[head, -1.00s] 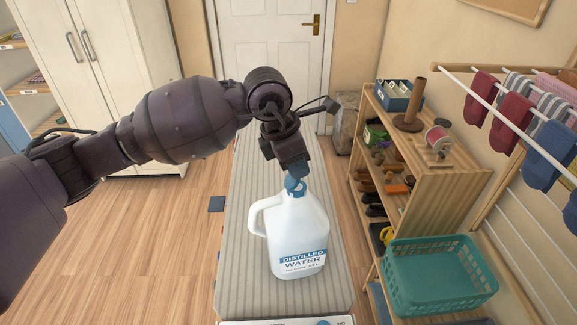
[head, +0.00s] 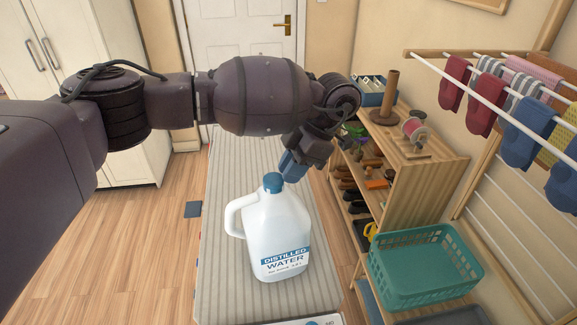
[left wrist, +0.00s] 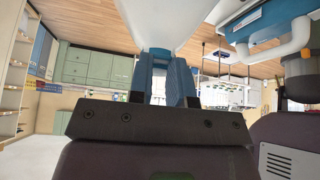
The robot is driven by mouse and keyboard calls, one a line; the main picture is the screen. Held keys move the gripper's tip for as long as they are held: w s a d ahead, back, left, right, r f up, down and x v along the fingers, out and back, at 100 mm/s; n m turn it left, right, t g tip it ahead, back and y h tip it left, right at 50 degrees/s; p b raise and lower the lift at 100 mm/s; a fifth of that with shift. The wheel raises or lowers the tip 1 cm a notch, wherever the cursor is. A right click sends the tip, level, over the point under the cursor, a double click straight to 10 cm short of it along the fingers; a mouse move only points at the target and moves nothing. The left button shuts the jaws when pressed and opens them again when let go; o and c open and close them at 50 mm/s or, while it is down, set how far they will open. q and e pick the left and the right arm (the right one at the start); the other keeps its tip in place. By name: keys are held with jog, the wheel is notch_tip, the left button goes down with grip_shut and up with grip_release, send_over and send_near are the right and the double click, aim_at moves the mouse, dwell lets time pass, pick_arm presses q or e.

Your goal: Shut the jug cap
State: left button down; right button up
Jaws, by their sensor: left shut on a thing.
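The jug (head: 277,230) is a white plastic bottle with a side handle and a "Distilled Water" label. It stands upright on the striped bench top. Its blue cap (head: 273,183) sits at the neck. My left gripper (head: 292,166), with blue fingers, reaches in from above right and its fingertips are at the cap's right side. In the left wrist view the two fingers (left wrist: 161,72) are closed in on the blue cap (left wrist: 159,52), below the white jug body (left wrist: 160,22). How the cap seats on the neck is partly hidden. My right gripper is out of view.
The striped bench (head: 225,275) is otherwise mostly clear around the jug. A wooden shelf (head: 425,185) with shoes and spools stands close on the right, with a teal basket (head: 425,268) in front. Socks hang on a drying rack (head: 500,95). A white door (head: 235,35) is behind.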

pick_arm(q)
jog(key=shift+d+f+y, duration=0.1)
jog(key=shift+f+y, duration=0.35)
jog(key=shift+y, duration=0.15)
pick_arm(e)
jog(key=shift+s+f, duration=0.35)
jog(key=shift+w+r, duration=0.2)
pick_arm(q)
jog(key=shift+f, duration=0.1)
jog(key=c, duration=1)
grip_release()
jog(key=shift+c, duration=0.2)
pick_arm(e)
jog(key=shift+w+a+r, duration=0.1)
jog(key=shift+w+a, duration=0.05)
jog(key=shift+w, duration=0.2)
pick_arm(q)
jog(key=shift+w+d+r, duration=0.1)
jog(key=shift+d+r, duration=0.05)
jog(key=shift+r, duration=0.25)
jog(key=v, duration=1)
jog(key=shift+w+b, duration=0.25)
jog(key=shift+b, duration=0.05)
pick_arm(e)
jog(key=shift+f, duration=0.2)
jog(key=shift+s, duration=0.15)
